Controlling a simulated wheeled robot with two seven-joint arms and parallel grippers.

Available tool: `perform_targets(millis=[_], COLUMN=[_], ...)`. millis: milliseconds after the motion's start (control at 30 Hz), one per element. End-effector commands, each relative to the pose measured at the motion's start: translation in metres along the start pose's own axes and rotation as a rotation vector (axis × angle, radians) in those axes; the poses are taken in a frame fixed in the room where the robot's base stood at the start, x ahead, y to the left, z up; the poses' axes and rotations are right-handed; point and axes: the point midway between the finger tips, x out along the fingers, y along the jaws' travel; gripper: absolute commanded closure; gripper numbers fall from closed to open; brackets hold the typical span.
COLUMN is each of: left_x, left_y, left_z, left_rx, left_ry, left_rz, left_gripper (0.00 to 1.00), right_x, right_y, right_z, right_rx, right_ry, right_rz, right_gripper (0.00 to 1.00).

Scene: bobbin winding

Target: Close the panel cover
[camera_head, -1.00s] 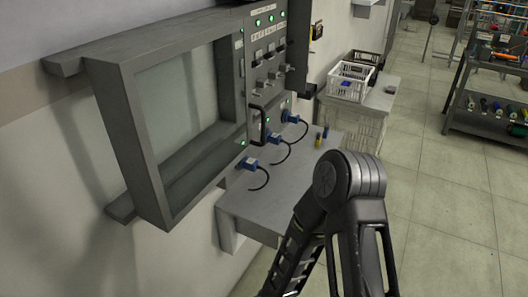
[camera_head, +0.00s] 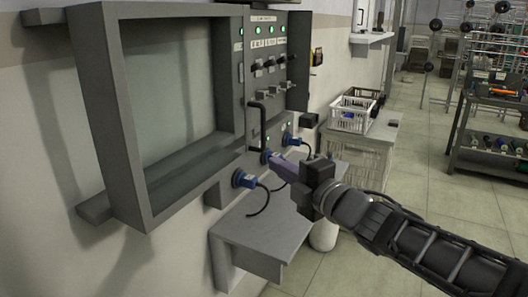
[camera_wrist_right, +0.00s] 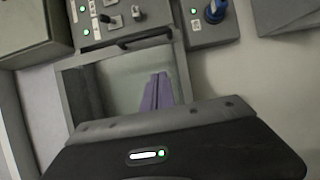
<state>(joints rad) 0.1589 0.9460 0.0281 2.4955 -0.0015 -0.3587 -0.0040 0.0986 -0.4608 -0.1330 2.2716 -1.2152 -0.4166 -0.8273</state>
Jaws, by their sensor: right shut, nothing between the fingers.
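The grey control panel (camera_head: 266,75) is on the wall, with rows of switches and lit green lamps. A large grey frame (camera_head: 122,125) around a pale glassy pane stands out from the wall at its left; I cannot tell whether it is the panel cover. A dark bar handle (camera_head: 257,124) is at the panel's lower left and also shows in the wrist view (camera_wrist_right: 143,37). My right gripper (camera_head: 272,160) is shut and empty, its purple fingers just below the handle and near the blue plugs. In the wrist view its fingers (camera_wrist_right: 158,92) overlap the pane. My left gripper is out of view.
White crates (camera_head: 350,113) stand on a cabinet further right. A loaded rack (camera_head: 485,150) is at the far right, with open floor before it.

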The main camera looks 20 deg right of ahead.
Motion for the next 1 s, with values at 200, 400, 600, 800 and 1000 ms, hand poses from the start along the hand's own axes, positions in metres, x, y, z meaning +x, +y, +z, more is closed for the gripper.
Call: perform_targets(millis=[200, 400, 600, 800, 1000], left_x=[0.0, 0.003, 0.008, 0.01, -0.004], left_y=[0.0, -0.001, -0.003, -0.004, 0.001], left_z=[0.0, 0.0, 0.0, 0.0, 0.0], left_rx=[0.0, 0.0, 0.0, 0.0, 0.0], left_ry=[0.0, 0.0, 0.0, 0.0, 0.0], left_rz=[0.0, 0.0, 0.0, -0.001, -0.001], left_gripper=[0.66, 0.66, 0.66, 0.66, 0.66], right_x=[0.002, 0.016, 0.048, 0.09, 0.106], right_y=[-0.001, -0.002, -0.004, -0.003, 0.002], right_z=[0.0, 0.0, -0.001, -0.001, 0.022], right_rx=[0.004, 0.005, 0.006, 0.006, 0.007], right_ry=[0.0, 0.0, 0.002, 0.002, -0.003], right_rz=[-0.001, -0.003, -0.005, -0.004, -0.004], right_gripper=[1.0, 1.0, 1.0, 1.0, 1.0])
